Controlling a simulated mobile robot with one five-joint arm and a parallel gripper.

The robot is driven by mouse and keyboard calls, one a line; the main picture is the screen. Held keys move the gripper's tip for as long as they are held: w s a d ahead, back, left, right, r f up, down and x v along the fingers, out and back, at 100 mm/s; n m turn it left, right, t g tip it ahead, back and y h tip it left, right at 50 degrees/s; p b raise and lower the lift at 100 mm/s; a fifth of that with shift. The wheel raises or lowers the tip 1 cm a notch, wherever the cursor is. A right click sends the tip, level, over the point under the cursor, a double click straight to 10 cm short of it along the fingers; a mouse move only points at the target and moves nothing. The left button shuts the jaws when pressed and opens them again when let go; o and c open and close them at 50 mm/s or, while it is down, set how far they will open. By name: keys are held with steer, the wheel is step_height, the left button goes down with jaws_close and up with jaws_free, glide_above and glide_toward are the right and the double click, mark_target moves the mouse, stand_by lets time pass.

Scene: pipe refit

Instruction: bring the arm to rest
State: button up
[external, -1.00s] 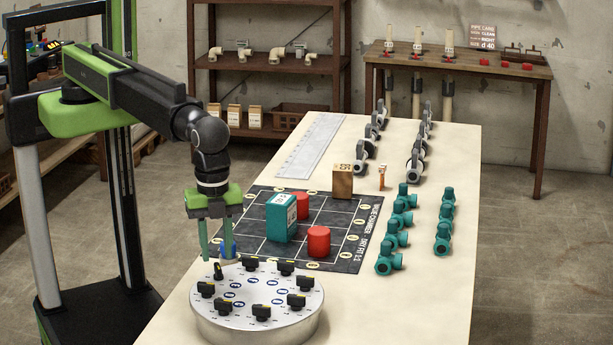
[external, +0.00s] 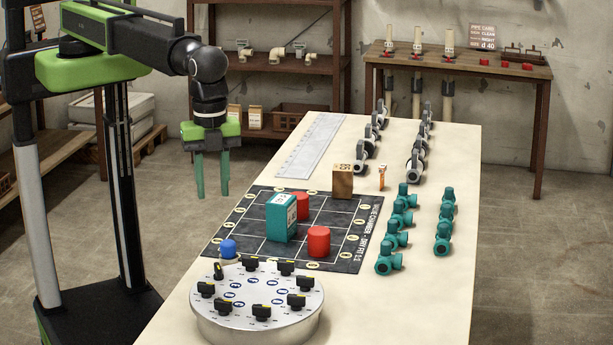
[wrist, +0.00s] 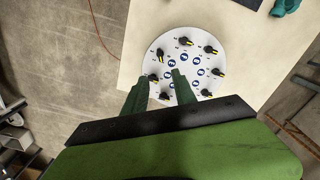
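My gripper (external: 212,175) hangs with its teal fingers pointing down, left of the long cream table (external: 440,270) and above the floor in the external view. Its two fingers are apart with nothing between them. In the wrist view the fingers (wrist: 158,88) also show apart and empty, with the round grey dial plate (wrist: 205,50) beyond them. The dial plate stands at the near end of the table in the external view (external: 260,325), below and apart from my gripper. My arm reaches from the upper left.
A dark gridded mat (external: 345,225) carries a teal box (external: 280,217), red cylinders (external: 318,241) and a blue cylinder (external: 228,248). A wooden block (external: 343,181), a ruler (external: 311,145), grey valves (external: 414,168) and teal valves (external: 390,259) are on the table. Shelves stand behind.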

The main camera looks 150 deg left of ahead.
steer(key=s+d+f+n+b, duration=0.1)
steer(key=s+f+b, duration=0.2)
steer(key=s, duration=0.7)
steer(key=s+d+f+n+b, duration=0.1)
steer(key=s+f+b, duration=0.2)
steer(key=s, duration=0.8)
steer(key=s+d+f+n+b, duration=0.1)
steer(key=s+f+b, duration=0.3)
steer(key=s, duration=0.6)
steer(key=shift+s+d+f, duration=0.15)
steer(key=shift+d, duration=0.45)
